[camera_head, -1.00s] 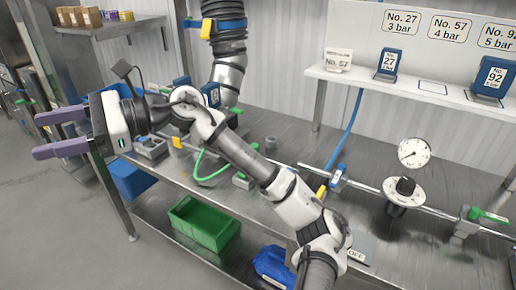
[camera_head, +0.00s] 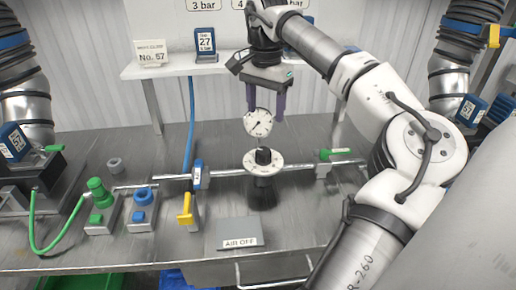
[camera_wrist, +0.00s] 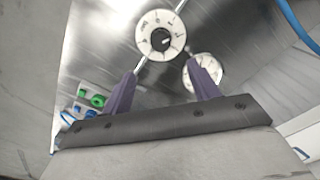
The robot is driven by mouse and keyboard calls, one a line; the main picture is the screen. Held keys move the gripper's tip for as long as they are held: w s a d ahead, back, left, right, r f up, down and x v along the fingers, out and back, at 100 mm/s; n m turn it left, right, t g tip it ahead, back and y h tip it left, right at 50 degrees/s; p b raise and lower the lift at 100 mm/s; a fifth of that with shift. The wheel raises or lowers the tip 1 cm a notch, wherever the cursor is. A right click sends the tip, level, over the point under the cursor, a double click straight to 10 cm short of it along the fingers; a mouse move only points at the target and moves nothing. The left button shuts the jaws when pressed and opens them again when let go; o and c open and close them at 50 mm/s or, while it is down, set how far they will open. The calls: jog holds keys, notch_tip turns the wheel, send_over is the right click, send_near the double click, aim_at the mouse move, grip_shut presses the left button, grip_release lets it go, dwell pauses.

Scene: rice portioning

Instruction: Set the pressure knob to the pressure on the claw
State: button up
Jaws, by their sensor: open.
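The pressure knob (camera_head: 263,158) is a black knob on a white numbered dial (camera_head: 250,166), set on a metal pipe over the steel table. In the wrist view the dial (camera_wrist: 151,47) and knob (camera_wrist: 160,39) lie ahead of the fingers. A round white pressure gauge (camera_head: 258,122) stands behind the knob. My gripper (camera_head: 266,110) is open and empty, pointing down above and behind the knob, its purple fingers overlapping the gauge's sides in the picture. The fingers (camera_wrist: 162,82) do not touch the knob. Which number the knob points at is too small to read.
A shelf (camera_head: 180,68) behind holds a "No. 57" card (camera_head: 152,54) and a blue "27" tag (camera_head: 206,43). My arm hides parts of the bar signs. A yellow-handled valve (camera_head: 186,207), a green-handled valve (camera_head: 335,153) and an "AIR OFF" plate (camera_head: 240,233) surround the knob.

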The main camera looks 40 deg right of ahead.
aim_at(263, 150)
notch_tip(263, 150, down, 13)
jog(key=shift+a+f+p, duration=0.1)
jog(key=shift+f+p, duration=0.05)
jog(key=shift+p, duration=0.95)
jog(key=c, duration=1)
jog(key=shift+o, duration=0.2)
jog(key=shift+w, duration=0.1)
